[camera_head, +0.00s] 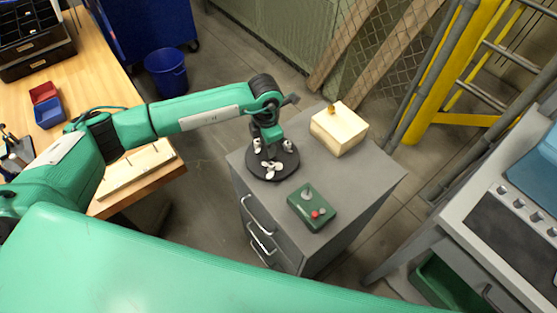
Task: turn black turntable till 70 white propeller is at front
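The black turntable (288,167) is a round disc on top of the grey cabinet, near its back left. Several white propellers stand on it. One white propeller (271,169) is at the front of the disc, another (288,146) is at the right, and one (257,146) is at the left. Any marking such as 70 is too small to read. My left gripper (268,148) points down over the turntable, close to its back and centre. The arm covers part of the disc. I cannot tell whether the fingers touch anything or are open. My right gripper is out of view.
The grey cabinet (345,185) also holds a green control box (311,207) with a red button and a cream block (339,129). A wooden bench (100,75) is at left, a blue bin (166,72) behind it. A grey console (500,220) stands at right.

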